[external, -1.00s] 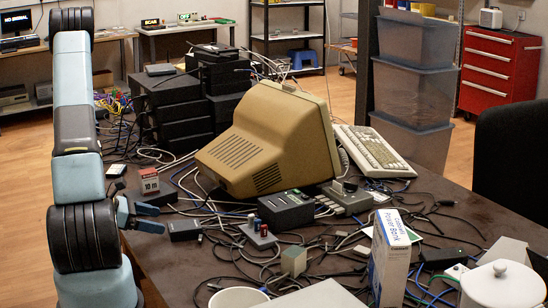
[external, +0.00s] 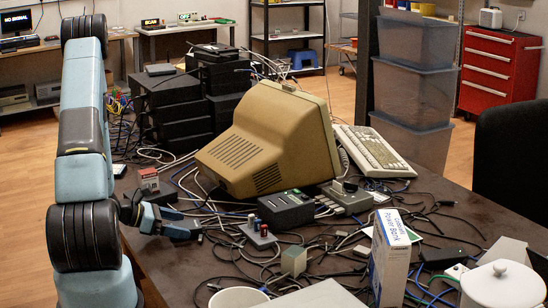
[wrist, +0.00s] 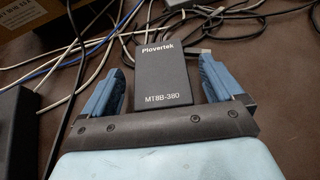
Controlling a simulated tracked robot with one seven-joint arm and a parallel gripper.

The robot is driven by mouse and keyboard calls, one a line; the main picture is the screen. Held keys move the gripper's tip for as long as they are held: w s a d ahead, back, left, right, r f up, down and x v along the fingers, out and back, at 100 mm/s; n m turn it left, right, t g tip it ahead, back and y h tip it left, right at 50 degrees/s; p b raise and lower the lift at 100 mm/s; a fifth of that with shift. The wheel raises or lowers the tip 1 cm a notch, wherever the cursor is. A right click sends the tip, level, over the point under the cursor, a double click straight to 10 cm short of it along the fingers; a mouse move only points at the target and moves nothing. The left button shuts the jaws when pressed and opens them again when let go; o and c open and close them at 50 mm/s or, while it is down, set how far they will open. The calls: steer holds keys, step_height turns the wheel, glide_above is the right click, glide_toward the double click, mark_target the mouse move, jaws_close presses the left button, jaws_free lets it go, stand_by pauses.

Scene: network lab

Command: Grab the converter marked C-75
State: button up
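My gripper (external: 186,221) is low over the left side of the table. In the wrist view my gripper (wrist: 156,65) is open, with one blue finger on each side of a flat black box (wrist: 163,75). Its white print reads "Plovertek" and "MT8B-380". A gap shows on both sides of the box, so the fingers look apart from it. In the external view the fingers mostly hide this box. I can read no C-75 mark in any view.
Loose cables (external: 230,262) spread across the table. A grey box with knobs (external: 259,237) and a beige monitor (external: 270,140) are to the right. Another dark box (wrist: 18,110) is at the wrist view's left edge.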

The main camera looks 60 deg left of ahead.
steer(key=c, duration=1.2)
